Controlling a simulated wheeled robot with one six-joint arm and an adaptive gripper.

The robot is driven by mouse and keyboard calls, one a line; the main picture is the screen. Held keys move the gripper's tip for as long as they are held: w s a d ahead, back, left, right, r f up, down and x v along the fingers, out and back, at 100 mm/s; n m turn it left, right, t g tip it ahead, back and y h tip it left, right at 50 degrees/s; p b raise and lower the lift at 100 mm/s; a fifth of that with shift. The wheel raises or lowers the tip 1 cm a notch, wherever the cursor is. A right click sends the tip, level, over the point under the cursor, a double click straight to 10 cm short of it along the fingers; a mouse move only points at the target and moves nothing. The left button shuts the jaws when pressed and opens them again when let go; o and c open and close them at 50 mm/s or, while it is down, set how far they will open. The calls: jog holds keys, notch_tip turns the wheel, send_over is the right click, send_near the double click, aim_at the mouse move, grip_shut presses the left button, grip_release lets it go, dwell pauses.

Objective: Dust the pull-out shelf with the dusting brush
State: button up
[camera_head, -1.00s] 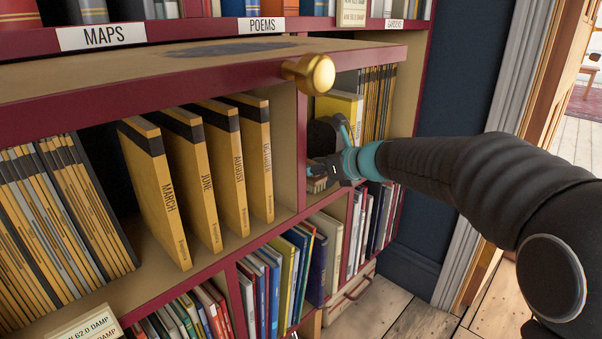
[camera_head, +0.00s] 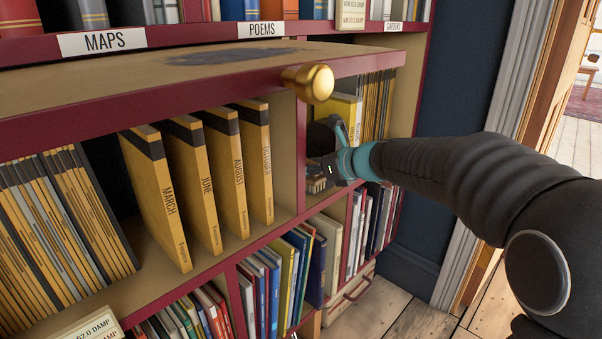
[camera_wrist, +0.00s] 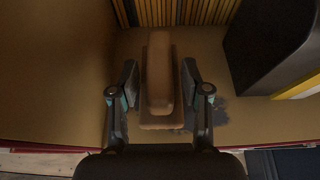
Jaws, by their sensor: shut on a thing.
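The pull-out shelf (camera_head: 120,92) is a tan board with a dark red front edge and a brass knob (camera_head: 307,82). A dark grey dust patch (camera_head: 228,56) lies on its top. My gripper (camera_head: 325,172) is below the board, inside the right-hand compartment, beside the upright divider. In the wrist view my gripper (camera_wrist: 160,88) is shut on the brush (camera_wrist: 159,70), a brown wooden piece between the two fingers. The brush (camera_head: 317,185) shows only in part in the head view; its bristles are hard to make out.
Tilted yellow volumes (camera_head: 160,195) stand left of the divider (camera_head: 301,150). Yellow spines (camera_wrist: 185,12) line the back of the compartment, with a dark block (camera_wrist: 268,45) at right. A dark smudge (camera_wrist: 215,112) lies on the compartment floor. Doorway and open floor lie at right.

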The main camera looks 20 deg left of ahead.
jog(key=shift+r+p, duration=0.55)
jog(key=shift+r, duration=0.25)
jog(key=s+d+b, duration=0.1)
jog(key=s+d, duration=0.3)
jog(key=d, duration=0.5)
jog(key=shift+d+b, duration=0.35)
jog(key=shift+d, duration=0.05)
jog(key=shift+s+d, duration=0.15)
jog(key=shift+d, duration=0.2)
jog(key=shift+s+d, duration=0.1)
jog(key=shift+d, duration=0.25)
grip_shut()
jog(key=d, duration=0.1)
jog(key=s+d, duration=0.1)
jog(key=d, duration=0.1)
jog(key=shift+s+d, duration=0.3)
